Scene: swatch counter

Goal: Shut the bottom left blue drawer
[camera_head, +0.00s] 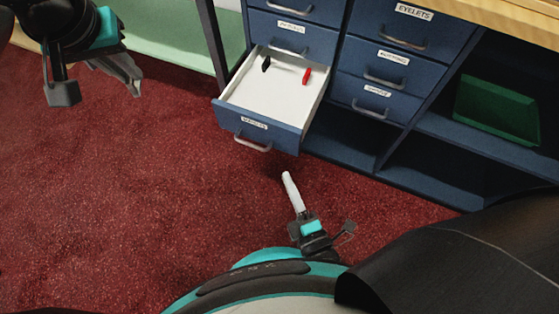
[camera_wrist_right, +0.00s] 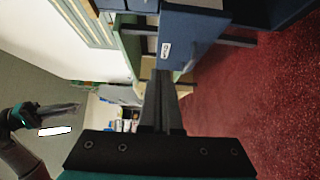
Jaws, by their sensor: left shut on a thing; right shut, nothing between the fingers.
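The bottom left blue drawer (camera_head: 238,119) is pulled out of the cabinet. A black item (camera_head: 266,64) and a red item (camera_head: 306,75) lie in its white inside. Its grey handle (camera_head: 252,145) is on the front, below the label. My right gripper (camera_head: 287,176) is shut and empty, in front of the drawer and apart from it in the head view. The right wrist view shows its closed fingers (camera_wrist_right: 163,90) pointing near the drawer front (camera_wrist_right: 190,35). My left gripper (camera_head: 132,86) is far left of the drawer, shut; what it grips cannot be made out.
A green bin (camera_head: 497,108) sits on a shelf at the right. A pale green surface (camera_head: 165,25) and a dark post are left of the cabinet. The red carpet (camera_head: 130,200) before the drawer is clear.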

